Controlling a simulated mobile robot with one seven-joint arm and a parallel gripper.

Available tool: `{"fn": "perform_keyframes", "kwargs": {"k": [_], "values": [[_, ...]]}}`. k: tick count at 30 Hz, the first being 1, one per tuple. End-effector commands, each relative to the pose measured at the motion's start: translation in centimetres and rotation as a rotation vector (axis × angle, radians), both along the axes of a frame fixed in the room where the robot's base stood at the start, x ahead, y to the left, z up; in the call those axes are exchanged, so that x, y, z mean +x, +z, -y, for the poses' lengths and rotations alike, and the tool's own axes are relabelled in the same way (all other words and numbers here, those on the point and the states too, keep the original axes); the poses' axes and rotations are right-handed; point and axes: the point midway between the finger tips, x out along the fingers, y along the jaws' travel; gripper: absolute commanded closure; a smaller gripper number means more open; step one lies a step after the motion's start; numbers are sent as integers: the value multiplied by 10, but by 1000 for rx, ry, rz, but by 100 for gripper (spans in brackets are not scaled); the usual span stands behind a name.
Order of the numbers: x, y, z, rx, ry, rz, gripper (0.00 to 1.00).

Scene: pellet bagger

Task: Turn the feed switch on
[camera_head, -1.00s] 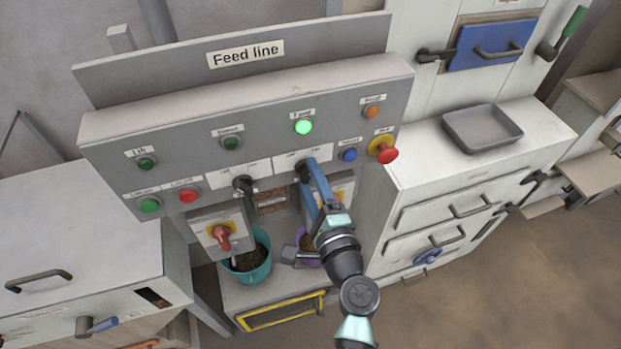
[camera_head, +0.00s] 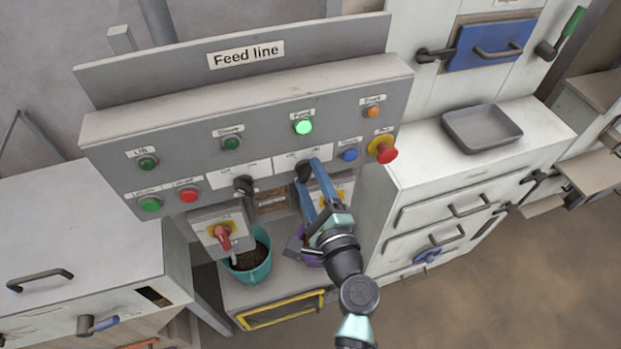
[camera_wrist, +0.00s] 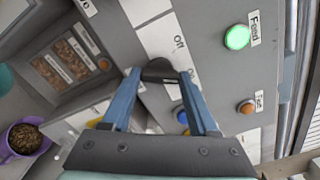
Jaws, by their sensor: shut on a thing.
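The feed switch (camera_wrist: 160,70) is a black rotary knob on a white plate. In the wrist view its plate reads "Off" beside it. My gripper (camera_wrist: 160,80) has its blue fingers closed around the knob. In the head view my gripper (camera_head: 312,166) reaches the right-hand black switch (camera_head: 303,173) on the panel marked "Feed line". The green Feed lamp (camera_head: 303,127) above it is lit, and the lamp also shows lit in the wrist view (camera_wrist: 237,37). The fingers hide part of the switch and its plate.
A second black switch (camera_head: 243,185) sits to the left. A blue button (camera_head: 350,155) and a red emergency knob (camera_head: 387,155) are close on the right. A red-handled switch (camera_head: 222,235), a teal pot (camera_head: 250,265) and a purple pot (camera_wrist: 24,140) are below.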

Motion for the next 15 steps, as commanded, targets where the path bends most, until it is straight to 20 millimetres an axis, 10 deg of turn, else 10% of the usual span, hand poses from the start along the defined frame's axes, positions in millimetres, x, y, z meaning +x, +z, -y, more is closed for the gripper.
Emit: {"fn": "perform_keyframes", "kwargs": {"k": [6, 15], "values": [[0, -1, 0, 2, 0, -2, 10], [-1, -1, 0, 1, 0, 0, 10]]}}
